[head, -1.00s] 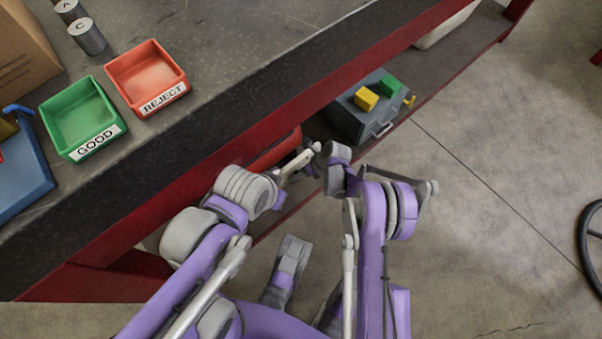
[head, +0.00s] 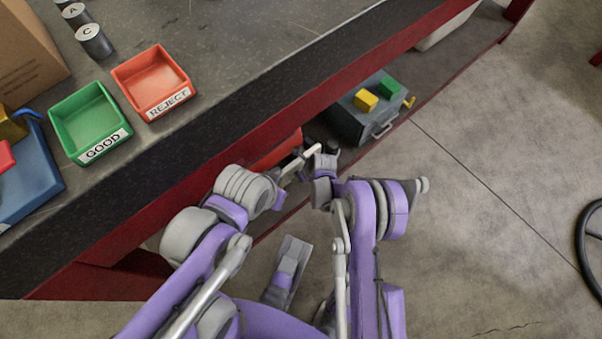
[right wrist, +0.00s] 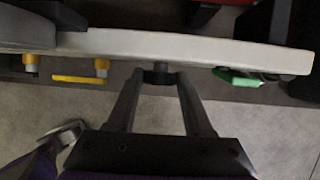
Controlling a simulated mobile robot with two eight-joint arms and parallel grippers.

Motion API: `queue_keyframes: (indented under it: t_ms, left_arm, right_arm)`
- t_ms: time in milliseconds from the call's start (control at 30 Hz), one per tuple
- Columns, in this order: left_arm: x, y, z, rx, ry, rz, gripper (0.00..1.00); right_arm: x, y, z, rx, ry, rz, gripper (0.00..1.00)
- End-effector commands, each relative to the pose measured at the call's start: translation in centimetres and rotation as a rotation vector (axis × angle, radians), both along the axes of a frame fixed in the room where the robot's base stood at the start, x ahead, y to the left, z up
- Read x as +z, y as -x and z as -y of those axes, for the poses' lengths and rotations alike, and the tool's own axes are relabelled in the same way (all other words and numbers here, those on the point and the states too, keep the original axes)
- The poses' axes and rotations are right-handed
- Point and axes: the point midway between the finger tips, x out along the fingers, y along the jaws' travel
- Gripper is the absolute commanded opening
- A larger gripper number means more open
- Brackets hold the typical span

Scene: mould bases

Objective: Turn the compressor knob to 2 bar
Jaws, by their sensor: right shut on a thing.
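In the right wrist view a small dark knob (right wrist: 161,77) sits under the edge of a long pale grey panel (right wrist: 215,48). My right gripper (right wrist: 160,74) has its two fingers on either side of the knob and is shut on it. In the head view the red body of what looks like the compressor (head: 277,151) shows partly under the bench, mostly hidden by the bench and my arms. No gauge or scale can be read.
Yellow fittings (right wrist: 78,79) and a green handle (right wrist: 238,77) flank the knob. A grey toolbox (head: 360,122) with a yellow block (head: 366,100) and a green block (head: 390,88) stands on the lower shelf. The bench edge (head: 220,105) overhangs.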

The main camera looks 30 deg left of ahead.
Motion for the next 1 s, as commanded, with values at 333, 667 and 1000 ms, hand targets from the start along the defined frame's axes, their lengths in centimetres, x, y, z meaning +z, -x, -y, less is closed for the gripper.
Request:
queue_keyframes:
  t_ms: [333, 667, 1000]
  left_arm:
    - [1.6, 0.3, 0.0, 0.000, 0.000, 0.003, 0.00]
    - [2.7, 0.5, 0.0, 0.000, 0.000, 0.005, 0.00]
    - [3.4, 0.5, 0.0, 0.000, 0.000, 0.007, 0.00]
  right_arm:
    - [0.1, 0.7, -0.4, 0.004, 0.124, 0.305, 0.00]
    - [-0.1, 0.9, -0.5, 0.002, 0.225, 0.549, 0.00]
    - [-0.3, 1.0, -0.4, 0.000, 0.283, 0.685, 0.00]
